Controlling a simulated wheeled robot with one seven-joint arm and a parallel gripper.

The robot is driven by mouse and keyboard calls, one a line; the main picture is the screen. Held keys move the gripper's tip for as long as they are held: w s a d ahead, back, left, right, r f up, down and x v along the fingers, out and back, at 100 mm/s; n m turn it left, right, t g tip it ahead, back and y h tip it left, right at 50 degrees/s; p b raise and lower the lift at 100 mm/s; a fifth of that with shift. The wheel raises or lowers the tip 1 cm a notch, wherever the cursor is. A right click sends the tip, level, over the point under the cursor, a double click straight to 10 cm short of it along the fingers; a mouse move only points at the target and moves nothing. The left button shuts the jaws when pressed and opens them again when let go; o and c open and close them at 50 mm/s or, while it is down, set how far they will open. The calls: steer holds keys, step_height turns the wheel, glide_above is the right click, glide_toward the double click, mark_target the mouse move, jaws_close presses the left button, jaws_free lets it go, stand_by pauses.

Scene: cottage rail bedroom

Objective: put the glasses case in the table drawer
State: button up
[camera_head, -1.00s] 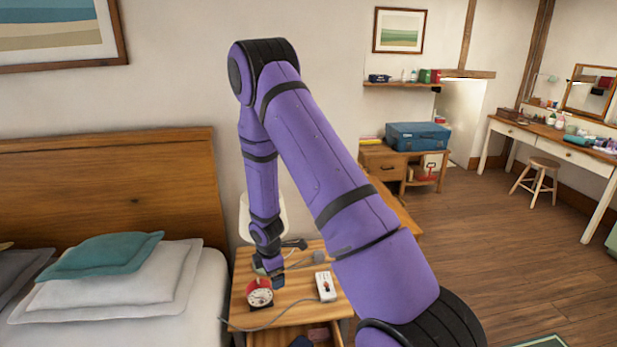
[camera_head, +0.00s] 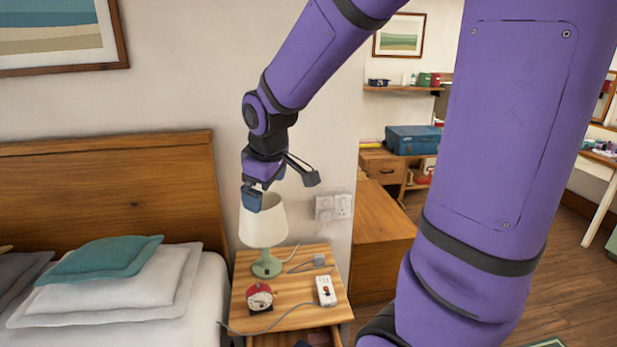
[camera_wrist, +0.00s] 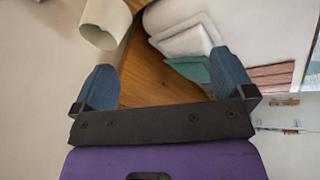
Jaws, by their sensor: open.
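The bedside table (camera_head: 288,290) stands right of the bed. Its drawer (camera_head: 335,335) is pulled out at the bottom edge of the head view. Dark blue and reddish-brown shapes (camera_head: 318,337) show inside, cut off by the frame; I cannot tell whether one is the glasses case. My gripper (camera_head: 252,200) is raised at the lamp shade's height, above the table. In the wrist view, my gripper (camera_wrist: 165,82) has its blue fingers spread wide with nothing between them.
The lamp (camera_head: 264,226), a red alarm clock (camera_head: 259,298) and a white power strip (camera_head: 326,291) with a cable stand on the table. The lamp shade is close to my gripper. The bed with pillows (camera_head: 110,285) lies left; a wooden cabinet (camera_head: 378,235) stands right.

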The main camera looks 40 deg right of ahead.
steer(key=s+a+r+m, duration=0.2)
steer(key=s+r, duration=0.2)
steer(key=s, duration=0.5)
steer(key=s+a+r+m+t+y, duration=0.1)
steer(key=s+a+r+m, duration=0.1)
steer(key=s+r, duration=0.3)
steer(key=s+m, duration=0.1)
steer(key=s, duration=0.3)
steer(key=shift+a+r+t, duration=0.2)
steer(key=shift+a+t, duration=0.1)
